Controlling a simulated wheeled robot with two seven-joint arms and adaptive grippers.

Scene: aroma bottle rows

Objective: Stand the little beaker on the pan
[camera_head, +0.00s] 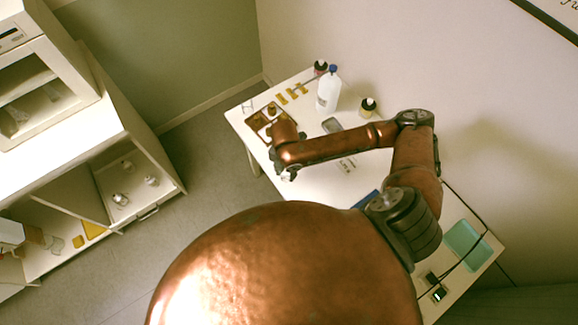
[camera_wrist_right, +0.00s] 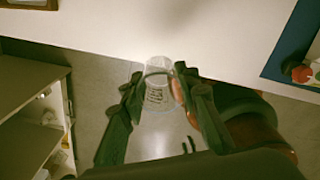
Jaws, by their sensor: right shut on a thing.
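A small clear beaker (camera_wrist_right: 157,88) with printed marks shows in the right wrist view, between the fingers of my right gripper (camera_wrist_right: 158,92). The fingers are shut on it near its rim. It hangs beyond the table's edge, with the grey floor behind it. In the head view my right gripper (camera_head: 284,168) is at the left edge of the white table (camera_head: 318,186), and the beaker cannot be made out there. A small grey flat device (camera_head: 332,125) lies on the table; whether it carries the pan is too small to tell. My left gripper is not in view.
A brown tray (camera_head: 253,122), a white bottle with a blue cap (camera_head: 328,90) and a dark-capped jar (camera_head: 368,107) stand toward the table's back. A teal tray (camera_head: 466,244) lies at the right end. Open shelves (camera_head: 125,180) stand left, across a floor gap.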

